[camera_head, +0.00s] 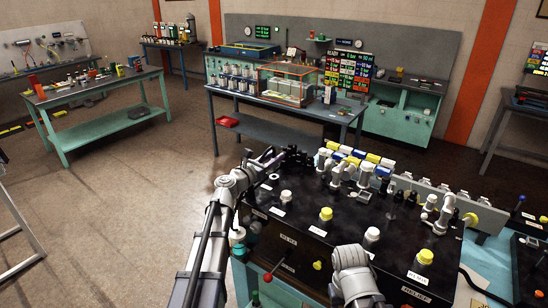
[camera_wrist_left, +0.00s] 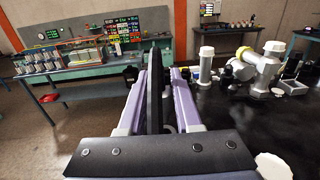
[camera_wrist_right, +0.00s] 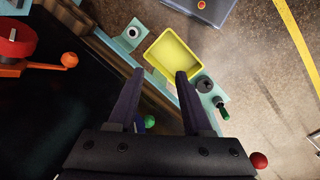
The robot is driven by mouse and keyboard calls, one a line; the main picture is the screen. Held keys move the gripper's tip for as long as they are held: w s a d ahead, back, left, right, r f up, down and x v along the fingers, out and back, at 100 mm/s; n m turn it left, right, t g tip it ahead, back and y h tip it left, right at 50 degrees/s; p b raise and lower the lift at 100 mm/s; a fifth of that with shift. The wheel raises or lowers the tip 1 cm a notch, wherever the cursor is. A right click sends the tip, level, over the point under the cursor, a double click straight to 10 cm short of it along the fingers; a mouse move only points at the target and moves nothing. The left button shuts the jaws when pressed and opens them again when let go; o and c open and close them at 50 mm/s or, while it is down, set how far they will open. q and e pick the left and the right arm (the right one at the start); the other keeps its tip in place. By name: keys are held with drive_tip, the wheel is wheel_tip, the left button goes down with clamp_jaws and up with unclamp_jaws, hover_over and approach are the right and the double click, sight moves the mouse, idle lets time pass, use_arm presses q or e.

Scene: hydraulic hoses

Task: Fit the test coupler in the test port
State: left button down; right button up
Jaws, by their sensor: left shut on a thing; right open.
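My left gripper (camera_head: 272,158) is over the far left corner of the black-topped bench (camera_head: 300,222). In the left wrist view its fingers (camera_wrist_left: 157,68) are shut on a dark, narrow thing (camera_wrist_left: 155,90), perhaps the test coupler; its shape is mostly hidden. My right gripper (camera_wrist_right: 160,78) is open, with nothing between its fingertips. In the head view only my right forearm shows, at the bench's front. White and yellow capped fittings (camera_head: 326,214) stand on the black top. I cannot tell which one is the test port.
White pipe fittings and valves (camera_head: 345,170) crowd the back of the black top. A yellow tray (camera_wrist_right: 172,56) and a green-handled fitting (camera_wrist_right: 221,108) are near my right fingertips. Open floor (camera_head: 130,200) lies to the left.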

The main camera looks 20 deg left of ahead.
sight(274, 168)
use_arm(q)
drive_tip(key=shift+f+b, duration=0.6)
drive_tip(key=shift+f, duration=0.4)
drive_tip(key=shift+f+b, duration=1.25)
drive_tip(key=shift+b, duration=0.05)
idle(0.6)
drive_tip(key=c, duration=0.5)
unclamp_jaws()
drive_tip(key=shift+s, duration=0.1)
drive_tip(key=shift+v, duration=3.8)
drive_tip(key=shift+a, duration=0.1)
